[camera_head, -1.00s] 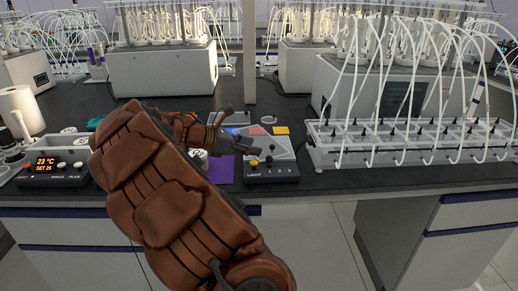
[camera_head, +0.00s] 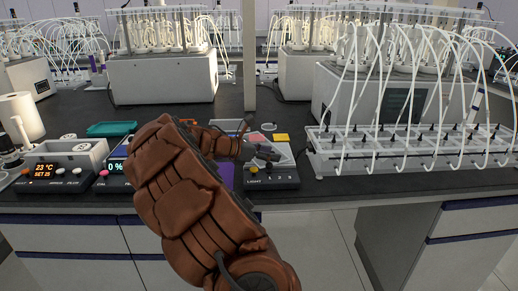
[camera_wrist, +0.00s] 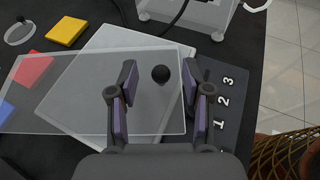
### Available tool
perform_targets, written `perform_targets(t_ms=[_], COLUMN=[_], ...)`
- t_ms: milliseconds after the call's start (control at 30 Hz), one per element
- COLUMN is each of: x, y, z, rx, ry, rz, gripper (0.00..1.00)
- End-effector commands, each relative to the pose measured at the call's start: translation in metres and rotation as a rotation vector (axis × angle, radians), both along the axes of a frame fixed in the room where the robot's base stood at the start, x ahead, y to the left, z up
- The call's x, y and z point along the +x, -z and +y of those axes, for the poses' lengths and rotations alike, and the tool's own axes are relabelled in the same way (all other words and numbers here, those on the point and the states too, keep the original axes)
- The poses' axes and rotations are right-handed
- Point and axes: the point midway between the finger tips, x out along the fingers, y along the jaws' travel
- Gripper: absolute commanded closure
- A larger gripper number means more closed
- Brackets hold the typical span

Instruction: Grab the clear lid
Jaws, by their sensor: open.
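The clear lid (camera_wrist: 95,108) is a flat see-through plate in the wrist view, lying over the pale panel of the light box. A round black knob (camera_wrist: 161,74) stands near its right end. My gripper (camera_wrist: 158,82) is open, with one finger on each side of the knob in the picture. Neither finger visibly touches it, and the height gap is hard to judge. In the head view my gripper (camera_head: 262,140) is over the light box (camera_head: 272,181), and the lid is hard to make out there.
Yellow (camera_wrist: 66,31) and red (camera_wrist: 33,69) squares lie around the lid's left side. A white rack with tubes (camera_head: 410,150) stands close on the right. A heater display (camera_head: 45,172) and a teal tray (camera_head: 111,129) are on the left. The bench's front edge is near.

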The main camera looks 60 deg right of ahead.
Motion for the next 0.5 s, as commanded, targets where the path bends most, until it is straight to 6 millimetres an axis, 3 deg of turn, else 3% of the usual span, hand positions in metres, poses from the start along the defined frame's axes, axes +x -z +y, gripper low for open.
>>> perform_targets(t_ms=[200,500], x=[-0.0003,-0.0002], y=[-0.0001,-0.0001], z=[-0.0005,-0.0003], rx=[0.000,0.000], ry=[0.000,0.000], rz=[0.000,-0.001], gripper=[0.51,0.82])
